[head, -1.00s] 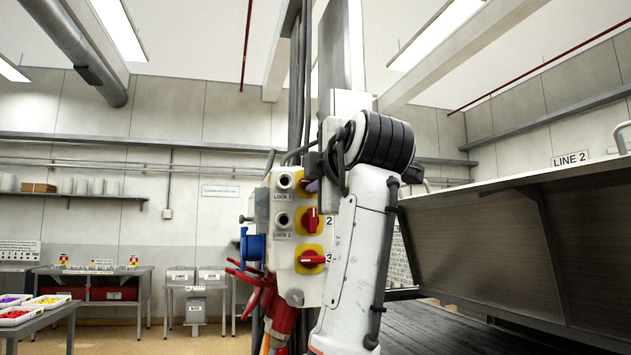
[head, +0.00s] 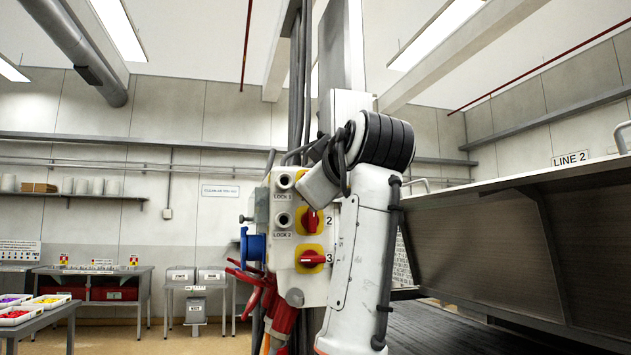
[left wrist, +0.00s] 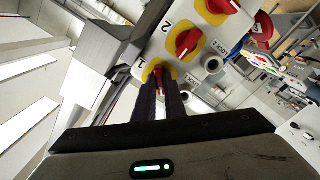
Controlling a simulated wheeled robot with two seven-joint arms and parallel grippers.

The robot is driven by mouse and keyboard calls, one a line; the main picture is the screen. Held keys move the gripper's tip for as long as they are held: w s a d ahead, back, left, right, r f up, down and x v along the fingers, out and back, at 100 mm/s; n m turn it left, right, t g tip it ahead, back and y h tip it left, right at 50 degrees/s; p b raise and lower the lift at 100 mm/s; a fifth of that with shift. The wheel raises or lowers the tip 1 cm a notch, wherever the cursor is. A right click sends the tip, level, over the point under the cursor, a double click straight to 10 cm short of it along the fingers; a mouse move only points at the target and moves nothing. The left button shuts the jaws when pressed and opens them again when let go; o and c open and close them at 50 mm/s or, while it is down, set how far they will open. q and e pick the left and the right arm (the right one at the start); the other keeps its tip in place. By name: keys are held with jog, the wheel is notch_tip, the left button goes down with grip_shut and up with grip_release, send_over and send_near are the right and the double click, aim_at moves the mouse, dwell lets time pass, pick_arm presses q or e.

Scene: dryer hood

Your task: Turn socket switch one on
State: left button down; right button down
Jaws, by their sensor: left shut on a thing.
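The socket box (head: 283,262) is a pale panel with a column of red rotary switches on yellow plates. Switch two (head: 311,220) and switch three (head: 312,258) show in the head view; my gripper hides switch one there. In the left wrist view, switch one (left wrist: 158,72) lies between the dark fingertips of my left gripper (left wrist: 160,88), which is shut on its red knob. Switch two (left wrist: 187,42) and switch three (left wrist: 220,6) are beside it. In the head view my left gripper (head: 318,188) is tilted against the box's upper part, its fingertips hidden.
Lock knobs (head: 284,181) and a blue socket (head: 253,247) are on the box's left part, with red plugs (head: 280,318) below. A large metal hood (head: 480,250) fills the right side. Tables with trays (head: 40,312) stand at left.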

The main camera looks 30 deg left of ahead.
pick_arm(q)
jog(key=shift+f+m, duration=0.1)
jog(key=shift+m, duration=4.2)
jog(key=c, duration=1.8)
grip_release()
